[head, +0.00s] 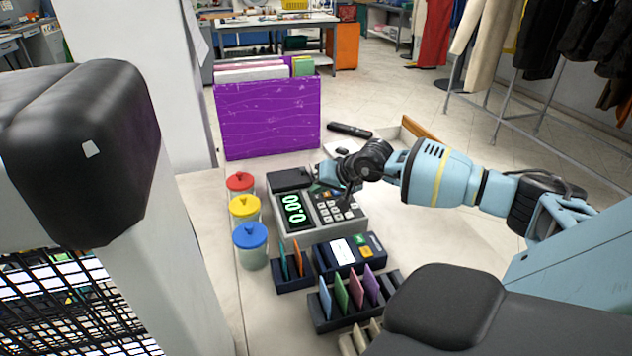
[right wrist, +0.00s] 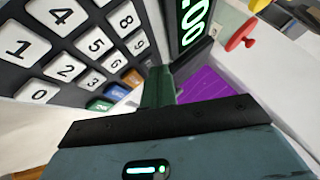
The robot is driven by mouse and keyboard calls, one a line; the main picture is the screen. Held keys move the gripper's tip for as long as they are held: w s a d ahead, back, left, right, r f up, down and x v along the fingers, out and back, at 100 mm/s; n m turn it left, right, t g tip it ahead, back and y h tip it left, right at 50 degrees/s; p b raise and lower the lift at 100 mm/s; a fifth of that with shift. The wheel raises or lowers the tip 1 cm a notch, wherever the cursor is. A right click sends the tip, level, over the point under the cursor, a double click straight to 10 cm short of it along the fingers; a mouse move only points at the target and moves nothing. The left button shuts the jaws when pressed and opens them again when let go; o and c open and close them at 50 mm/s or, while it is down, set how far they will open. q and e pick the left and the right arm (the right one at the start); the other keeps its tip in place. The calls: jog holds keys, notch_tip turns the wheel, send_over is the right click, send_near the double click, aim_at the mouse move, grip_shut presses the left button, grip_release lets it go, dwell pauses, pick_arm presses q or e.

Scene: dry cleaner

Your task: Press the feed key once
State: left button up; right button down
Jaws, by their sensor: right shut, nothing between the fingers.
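A grey cash register (head: 287,229) stands on the counter, its green display (head: 295,209) reading 0.00. Its keypad (head: 337,212) has white number keys and a few coloured ones. In the right wrist view, a green key (right wrist: 98,104), a blue key (right wrist: 115,91) and an orange key (right wrist: 132,77) lie in a row; I cannot read which is the feed key. My right gripper (head: 330,177) is shut and empty over the far part of the register. Its fingers (right wrist: 160,82) show close beside the orange key; contact cannot be told. My left gripper is out of view.
A purple file box (head: 268,115) stands behind the register. Jars with red (head: 240,181), yellow (head: 244,206) and blue (head: 250,235) lids line its left. A card terminal (head: 338,268) and tag racks (head: 338,318) stand in front. A black handset (head: 349,130) lies behind.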

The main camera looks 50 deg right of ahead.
aim_at(320, 196)
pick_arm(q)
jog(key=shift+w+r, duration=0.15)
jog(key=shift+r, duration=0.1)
pick_arm(e)
jog(key=shift+r, duration=0.75)
jog(key=shift+r+p, duration=1.1)
jog(key=shift+r, duration=1.45)
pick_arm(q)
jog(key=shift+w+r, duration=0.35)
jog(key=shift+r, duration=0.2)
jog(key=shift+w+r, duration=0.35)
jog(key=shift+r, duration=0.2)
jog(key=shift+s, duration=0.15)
pick_arm(e)
jog(key=shift+f, duration=0.1)
